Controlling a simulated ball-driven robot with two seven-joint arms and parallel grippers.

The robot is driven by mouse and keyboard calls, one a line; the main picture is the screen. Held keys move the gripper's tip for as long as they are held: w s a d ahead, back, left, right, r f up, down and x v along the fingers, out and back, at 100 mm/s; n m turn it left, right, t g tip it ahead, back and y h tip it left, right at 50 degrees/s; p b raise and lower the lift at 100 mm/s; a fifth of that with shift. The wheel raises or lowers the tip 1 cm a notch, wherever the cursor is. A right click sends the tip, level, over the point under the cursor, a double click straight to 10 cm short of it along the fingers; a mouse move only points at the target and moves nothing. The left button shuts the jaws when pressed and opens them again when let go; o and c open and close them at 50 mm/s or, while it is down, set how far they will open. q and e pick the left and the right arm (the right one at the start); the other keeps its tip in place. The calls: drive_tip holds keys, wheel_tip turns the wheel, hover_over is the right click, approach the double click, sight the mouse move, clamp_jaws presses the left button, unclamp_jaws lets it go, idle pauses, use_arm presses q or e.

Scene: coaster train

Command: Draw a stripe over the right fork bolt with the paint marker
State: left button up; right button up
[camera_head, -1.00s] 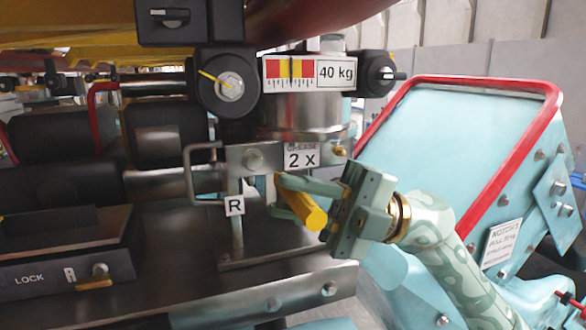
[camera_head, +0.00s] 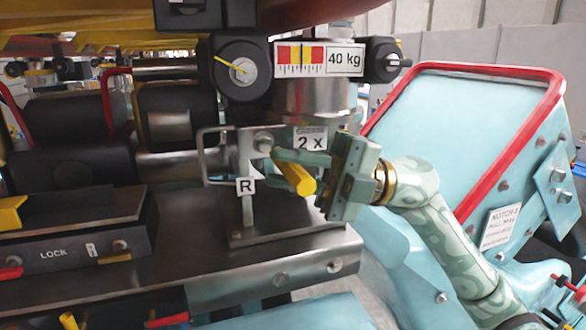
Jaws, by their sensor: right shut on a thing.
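My right gripper (camera_head: 292,165) is shut on the paint marker (camera_head: 297,178), whose yellow barrel points down and toward me. The marker's far end is hidden behind the fingers. It is in front of the bracket, below the "2 X" tag (camera_head: 310,138). Up and left of it, a silver fork bolt (camera_head: 242,69) sits in a round black fork end, with a thin yellow line across from its upper left. A second black fork end (camera_head: 384,59) is right of the "40 kg" gauge, seen more from the side. I cannot tell by a label which bolt is the right one. My left gripper is not in view.
A metal handle (camera_head: 204,160) with an "R" tag (camera_head: 246,186) stands left of the marker. The 40 kg gauge plate (camera_head: 317,60) is above. A turquoise panel with red edging (camera_head: 460,130) fills the right. The steel plate (camera_head: 210,245) below is mostly bare.

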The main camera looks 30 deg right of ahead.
sight(294, 180)
drive_tip(key=shift+w+d, duration=0.15)
drive_tip(key=shift+w, duration=0.2)
drive_tip(key=shift+w+d, duration=0.15)
drive_tip(key=shift+w, duration=0.3)
drive_tip(key=shift+s, duration=0.15)
idle(0.5)
drive_tip(key=shift+w, duration=0.3)
idle(0.7)
drive_tip(key=shift+w+a+p, duration=0.1)
drive_tip(key=shift+a+p, duration=0.25)
drive_tip(key=shift+a, duration=0.05)
idle(0.3)
drive_tip(key=shift+s+a+b, duration=0.1)
drive_tip(key=shift+s+a, duration=0.1)
drive_tip(key=shift+s, duration=0.6)
drive_tip(key=shift+s+a+b, duration=0.15)
drive_tip(key=shift+s+a, duration=0.05)
drive_tip(key=shift+s, duration=0.65)
drive_tip(key=shift+s+a+b, duration=0.1)
drive_tip(key=shift+s+a, duration=0.1)
drive_tip(key=shift+s, duration=0.6)
